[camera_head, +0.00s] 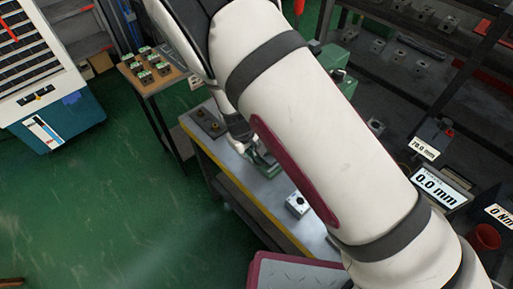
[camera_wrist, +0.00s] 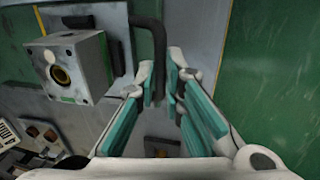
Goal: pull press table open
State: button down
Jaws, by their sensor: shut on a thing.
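In the wrist view, my gripper (camera_wrist: 162,82) has its two teal-padded fingers around the lower end of a bent black handle (camera_wrist: 158,42). It is shut on this handle. The handle runs up and then left beside a grey metal block (camera_wrist: 75,67) with a round brass-coloured bore, which sits on a grey surface. In the head view, my white arm covers much of the scene and my fingertips are hidden. Part of a green machine (camera_head: 262,160), perhaps the press, shows on the grey-topped bench (camera_head: 240,178) beside my wrist.
A small grey block (camera_head: 297,204) stands on the bench. Displays read 70.0 mm (camera_head: 424,148), 0.0 mm (camera_head: 441,187) and 0 Nm (camera_head: 500,216). A wooden table (camera_head: 150,86) holds several valve blocks. Green floor (camera_head: 120,200) left of the bench is clear.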

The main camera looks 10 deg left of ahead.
jog(key=c, duration=1.7)
grip_release()
jog(key=r, duration=0.4)
jog(key=s+a+r, duration=0.1)
jog(key=r, duration=0.6)
jog(key=shift+s+a+r, duration=0.15)
jog(key=shift+s+r, duration=0.2)
